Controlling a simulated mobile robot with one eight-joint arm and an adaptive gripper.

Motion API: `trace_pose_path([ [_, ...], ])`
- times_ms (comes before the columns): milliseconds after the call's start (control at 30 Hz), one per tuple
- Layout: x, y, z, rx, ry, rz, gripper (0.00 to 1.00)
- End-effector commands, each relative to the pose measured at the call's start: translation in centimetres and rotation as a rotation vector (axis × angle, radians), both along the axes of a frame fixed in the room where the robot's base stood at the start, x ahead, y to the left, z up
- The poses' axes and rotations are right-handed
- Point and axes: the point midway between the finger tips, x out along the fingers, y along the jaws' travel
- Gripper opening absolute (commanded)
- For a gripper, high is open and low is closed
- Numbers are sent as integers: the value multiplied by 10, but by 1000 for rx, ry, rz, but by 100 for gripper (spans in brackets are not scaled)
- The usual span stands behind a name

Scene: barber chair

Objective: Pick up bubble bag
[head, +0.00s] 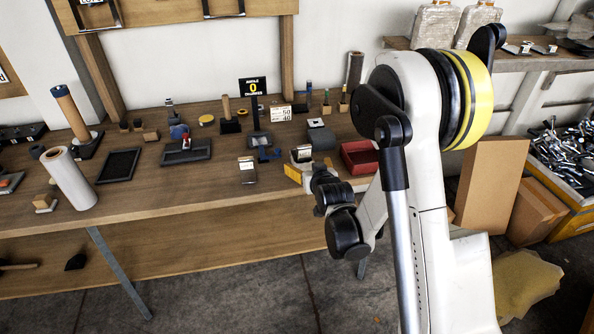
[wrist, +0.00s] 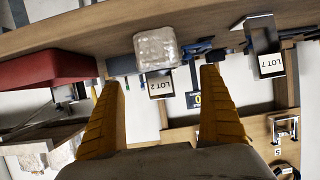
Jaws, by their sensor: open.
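A small clear bubble bag (wrist: 155,48), puffy and block-shaped, sits near the table edge in the wrist view. It lies ahead of and between my two yellow fingertips, apart from both. My gripper (wrist: 163,78) is open and empty, its fingers on either side of the bag's line. In the head view my gripper (head: 293,173) is low over the front of the bench, and I cannot make out the small bag clearly behind it.
Close to the bag are a LOT 2 card holder (wrist: 161,86), another card holder (wrist: 270,62) and a red tray (head: 360,157). Larger wrapped bags (head: 435,24) stand on the right shelf. Cardboard boxes (head: 490,185) and a yellowish bubble sheet (head: 527,283) are on the floor.

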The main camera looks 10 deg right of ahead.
Motion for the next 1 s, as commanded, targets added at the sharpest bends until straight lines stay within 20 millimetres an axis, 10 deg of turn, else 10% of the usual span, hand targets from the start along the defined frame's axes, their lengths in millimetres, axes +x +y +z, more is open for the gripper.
trace_pose_path([
  [600,82,1,-36,0,1,0,90],
  [867,86,1,-35,0,1,0,90],
  [1000,86,1,-35,0,1,0,54],
])
